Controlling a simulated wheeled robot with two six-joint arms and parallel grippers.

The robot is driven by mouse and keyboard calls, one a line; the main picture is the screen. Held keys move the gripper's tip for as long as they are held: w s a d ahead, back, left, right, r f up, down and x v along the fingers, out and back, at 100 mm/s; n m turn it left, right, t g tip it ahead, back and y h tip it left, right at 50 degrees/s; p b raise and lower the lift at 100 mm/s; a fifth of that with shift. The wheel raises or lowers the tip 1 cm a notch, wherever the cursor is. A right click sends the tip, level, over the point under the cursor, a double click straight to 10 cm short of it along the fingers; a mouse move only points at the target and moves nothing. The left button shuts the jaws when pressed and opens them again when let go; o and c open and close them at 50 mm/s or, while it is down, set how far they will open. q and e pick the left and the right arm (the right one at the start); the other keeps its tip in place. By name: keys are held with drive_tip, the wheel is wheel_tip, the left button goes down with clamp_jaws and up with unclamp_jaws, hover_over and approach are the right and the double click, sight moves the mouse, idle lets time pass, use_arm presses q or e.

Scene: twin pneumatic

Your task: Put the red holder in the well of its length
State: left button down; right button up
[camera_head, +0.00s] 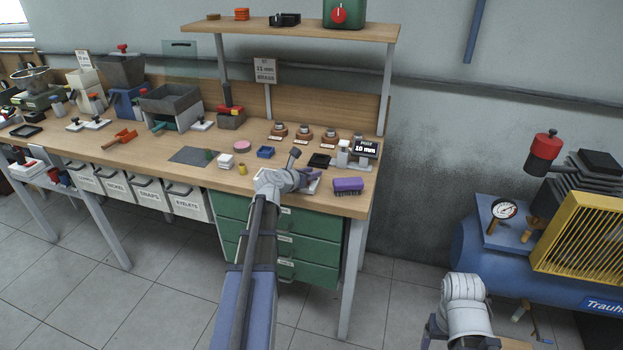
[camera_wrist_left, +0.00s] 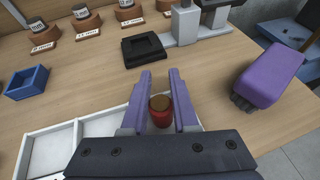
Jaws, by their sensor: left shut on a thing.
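My left gripper (camera_head: 310,176) is over the bench near its front edge. In the left wrist view its two purple fingers (camera_wrist_left: 160,82) are shut on the red holder (camera_wrist_left: 160,114), a short upright cylinder with a brown top. The holder is hidden in the head view. A white tray with rimmed wells (camera_wrist_left: 82,134) lies below and to the left of the fingers in the wrist view; my gripper covers part of it. In the head view my arm hides most of the tray. My right arm shows at the bottom right, without its gripper.
A purple brush (camera_wrist_left: 268,75) lies right of the gripper. A black square dish (camera_wrist_left: 128,52) and a grey stand (camera_wrist_left: 185,24) are beyond it. A small blue tray (camera_wrist_left: 26,84) is at left. Several labelled round brown stands (camera_head: 304,134) line the back.

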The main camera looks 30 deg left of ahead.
use_arm(q)
drive_tip(key=shift+r, duration=0.1)
drive_tip(key=c, duration=1.1)
unclamp_jaws()
drive_tip(key=shift+f, duration=0.2)
drive_tip(key=shift+c, duration=0.2)
drive_tip(key=o, duration=0.5)
drive_tip(key=shift+c, duration=0.2)
drive_tip(key=shift+r, duration=0.1)
drive_tip(key=shift+r, duration=0.2)
drive_tip(key=p+v, duration=0.4)
drive_tip(key=v, duration=0.6)
drive_tip(key=shift+s+r, duration=0.2)
drive_tip(key=shift+s, duration=0.1)
drive_tip(key=shift+s+a+r+p, duration=0.15)
drive_tip(key=shift+s+p, duration=0.2)
drive_tip(key=shift+s, duration=0.3)
